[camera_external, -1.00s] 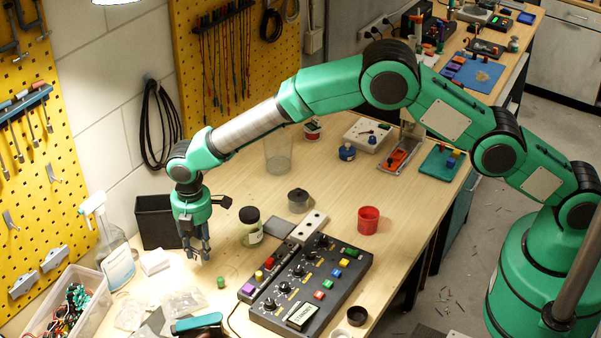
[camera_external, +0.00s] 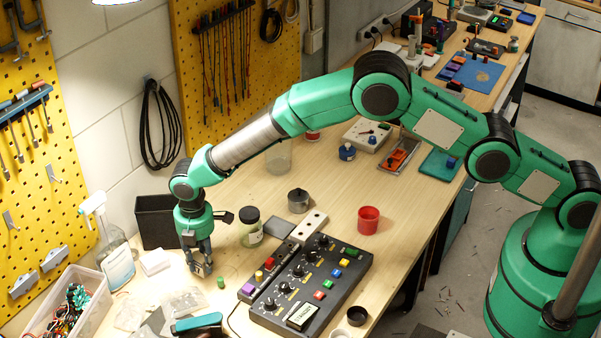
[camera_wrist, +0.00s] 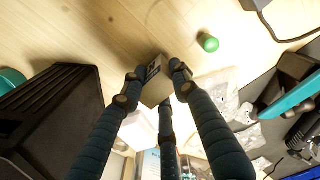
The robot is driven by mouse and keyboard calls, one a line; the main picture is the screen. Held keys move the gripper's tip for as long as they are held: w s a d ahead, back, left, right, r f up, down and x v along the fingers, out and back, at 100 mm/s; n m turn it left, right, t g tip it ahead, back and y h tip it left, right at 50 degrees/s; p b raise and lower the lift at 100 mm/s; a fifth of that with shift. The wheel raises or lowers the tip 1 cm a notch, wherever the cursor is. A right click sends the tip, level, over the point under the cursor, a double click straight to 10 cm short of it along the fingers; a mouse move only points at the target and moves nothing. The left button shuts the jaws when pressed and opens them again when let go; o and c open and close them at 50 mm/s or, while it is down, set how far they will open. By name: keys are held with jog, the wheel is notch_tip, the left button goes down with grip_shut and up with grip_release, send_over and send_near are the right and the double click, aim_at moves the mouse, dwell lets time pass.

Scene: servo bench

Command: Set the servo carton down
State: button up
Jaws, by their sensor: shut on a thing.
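The servo carton is a small pale box with a dark printed patch on one face (camera_wrist: 156,88), seen in the wrist view between my fingertips. My gripper (camera_wrist: 156,84) has three dark ribbed fingers shut on it. In the external view my gripper (camera_external: 201,268) hangs low over the left part of the bench, and the carton is mostly hidden by the fingers there. Whether its underside touches the bench top cannot be told.
A small green cylinder (camera_external: 221,282) stands just right of my gripper. A black bin (camera_external: 156,222) and a white box (camera_external: 154,262) are to the left. The control panel (camera_external: 338,282) is farther right. Clear bags (camera_external: 184,299) lie in front. Bare wood (camera_wrist: 100,30) shows beside the carton.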

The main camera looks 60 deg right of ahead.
aim_at(201, 258)
jog(key=shift+f, duration=0.1)
jog(key=o, duration=1.1)
jog(key=shift+o, duration=0.2)
notch_tip(201, 258, up, 12)
jog(key=shift+b, duration=0.3)
dwell(0.4)
